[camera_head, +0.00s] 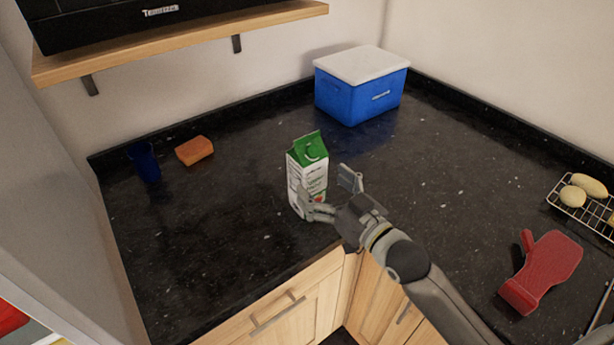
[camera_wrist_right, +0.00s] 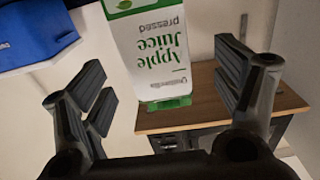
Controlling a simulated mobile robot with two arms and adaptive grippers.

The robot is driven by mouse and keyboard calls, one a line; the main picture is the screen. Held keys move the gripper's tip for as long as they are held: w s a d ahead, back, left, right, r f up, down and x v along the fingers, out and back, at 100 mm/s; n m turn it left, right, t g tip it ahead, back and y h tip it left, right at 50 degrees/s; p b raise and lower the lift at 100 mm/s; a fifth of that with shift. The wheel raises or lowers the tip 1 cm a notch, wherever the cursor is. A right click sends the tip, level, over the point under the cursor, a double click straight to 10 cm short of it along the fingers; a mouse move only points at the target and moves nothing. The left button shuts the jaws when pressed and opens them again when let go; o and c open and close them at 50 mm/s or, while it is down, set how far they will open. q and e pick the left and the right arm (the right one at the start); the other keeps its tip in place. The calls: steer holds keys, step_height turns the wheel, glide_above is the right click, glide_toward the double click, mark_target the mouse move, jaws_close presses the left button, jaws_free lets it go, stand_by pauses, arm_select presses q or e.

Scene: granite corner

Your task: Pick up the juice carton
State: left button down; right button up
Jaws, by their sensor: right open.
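The juice carton (camera_head: 307,172) is white with a green gabled top and stands upright on the black granite counter (camera_head: 225,230), near its inner front corner. My right gripper (camera_head: 332,196) is open, just to the right of the carton, with its fingers pointing toward it. One finger overlaps the carton's lower part in the head view. In the right wrist view the carton (camera_wrist_right: 150,52), labelled "Apple Juice", shows upside down between the two spread fingers of my right gripper (camera_wrist_right: 160,85). I cannot tell whether a finger touches it. My left gripper is not in view.
A blue cooler (camera_head: 362,97) with a white lid stands at the back corner. An orange sponge (camera_head: 194,151) and dark blue cup (camera_head: 144,161) are at the left. A red mitt (camera_head: 542,270) and a wire rack (camera_head: 568,205) with potato-like items are at the right. A wooden shelf (camera_head: 190,38) hangs above.

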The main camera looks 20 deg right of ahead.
mark_target(317, 175)
steer(key=shift+w+a, duration=0.25)
steer(key=shift+w, duration=0.35)
steer(key=x, duration=0.1)
steer(key=p+x, duration=0.1)
steer(key=x, duration=0.1)
steer(key=p+x, duration=0.1)
steer(key=shift+w+d+r, duration=0.15)
steer(key=shift+w+r, duration=0.1)
steer(key=shift+r, duration=0.15)
steer(key=shift+w+a+f, duration=0.1)
steer(key=shift+w+a, duration=0.1)
steer(key=shift+w, duration=0.2)
steer(key=c, duration=1.8)
steer(key=shift+r, duration=0.2)
steer(key=shift+c, duration=0.4)
